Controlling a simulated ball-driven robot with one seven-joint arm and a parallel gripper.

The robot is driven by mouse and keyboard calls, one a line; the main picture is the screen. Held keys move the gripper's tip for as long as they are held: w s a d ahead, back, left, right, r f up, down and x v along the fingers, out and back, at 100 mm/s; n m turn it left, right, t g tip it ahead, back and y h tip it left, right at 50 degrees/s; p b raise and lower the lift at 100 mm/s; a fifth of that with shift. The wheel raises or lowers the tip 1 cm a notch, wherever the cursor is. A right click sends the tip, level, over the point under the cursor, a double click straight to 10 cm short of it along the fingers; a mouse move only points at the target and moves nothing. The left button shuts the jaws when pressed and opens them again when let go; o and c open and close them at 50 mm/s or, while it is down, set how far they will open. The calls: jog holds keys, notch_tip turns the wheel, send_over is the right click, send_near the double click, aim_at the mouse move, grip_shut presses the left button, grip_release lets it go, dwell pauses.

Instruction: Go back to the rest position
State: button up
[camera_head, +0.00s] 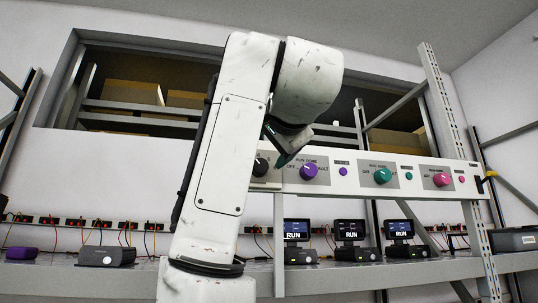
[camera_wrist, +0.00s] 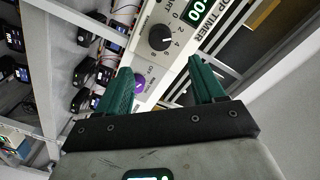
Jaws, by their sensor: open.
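My gripper (camera_wrist: 163,85) shows in the wrist view with its two green fingers spread apart and nothing between them. Beyond the fingers is the white control panel (camera_wrist: 150,75) with a black timer knob (camera_wrist: 161,38) and a purple knob (camera_wrist: 139,83). In the head view my white arm rises in front of the panel and bends over at the top. The gripper (camera_head: 284,158) is mostly hidden behind the arm there, with a dark green-edged part showing near the panel's left portion. I cannot tell its exact distance from the panel.
The panel carries purple (camera_head: 309,171), teal (camera_head: 382,175) and pink (camera_head: 441,179) knobs. Below, a shelf (camera_head: 350,276) holds several devices with screens reading RUN (camera_head: 297,230) and a dark box (camera_head: 107,256). A metal upright (camera_head: 446,110) stands at right. Wires run along the wall.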

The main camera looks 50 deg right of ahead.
dwell(0.5)
jog(key=w+a+f+n+g+y, duration=0.1)
jog(key=w+f+n+y, duration=0.3)
jog(key=f, duration=0.9)
jog(key=w+a+f+n+g+h, duration=0.1)
jog(key=w+f, duration=0.4)
jog(key=f, duration=0.8)
jog(key=w+a+f+n+g+y, duration=0.1)
jog(key=w+f+n+y, duration=0.3)
jog(key=f, duration=0.9)
jog(key=s+a+f+n+g, duration=0.1)
jog(key=s+f+g, duration=0.15)
jog(key=f, duration=1.05)
jog(key=s+a+f+n+g, duration=0.1)
jog(key=s+f, duration=0.2)
jog(key=f, duration=1)
jog(key=s+a+f+n+g+y, duration=0.1)
jog(key=s+a+f+n+g, duration=0.1)
jog(key=s+f, duration=0.85)
jog(key=s+a+f+n+g+y, duration=0.1)
jog(key=s+a+f+g, duration=0.1)
jog(key=s+f, duration=0.5)
jog(key=s+a+f+n+g+y+b, duration=0.1)
jog(key=s+a+f+n+g, duration=0.1)
jog(key=s+f, duration=0.6)
jog(key=s+g, duration=0.1)
jog(key=s, duration=0.6)
jog(key=shift+s+f+n, duration=0.3)
jog(key=shift+s, duration=0.1)
jog(key=shift+c, duration=0.4)
